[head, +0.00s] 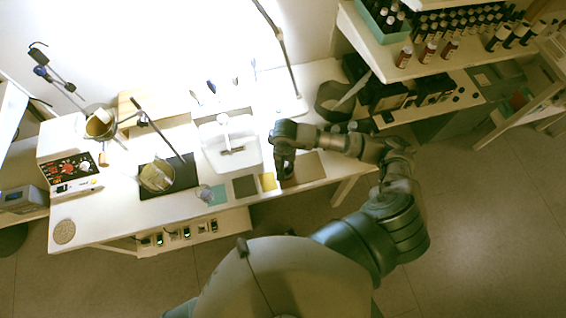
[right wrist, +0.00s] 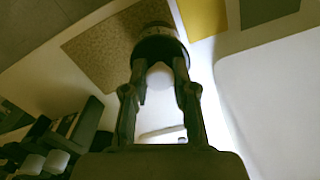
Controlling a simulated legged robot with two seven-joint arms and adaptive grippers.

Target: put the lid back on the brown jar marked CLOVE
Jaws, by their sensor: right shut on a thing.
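My right gripper (head: 284,172) points down over the front part of the white table. In the right wrist view the gripper (right wrist: 160,68) is shut on a dark round piece (right wrist: 160,46), which looks like a black lid. I cannot tell whether the lid and the brown body touch. No CLOVE marking is readable. A pale round shape (right wrist: 160,76) shows between the fingers. My left gripper is not in view.
A yellow mat (head: 268,181), a dark green mat (head: 245,186) and a brown mat (head: 310,166) lie along the front edge. A white tray (head: 238,160) is left of my gripper. Several brown bottles (head: 428,52) stand on the shelf at upper right.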

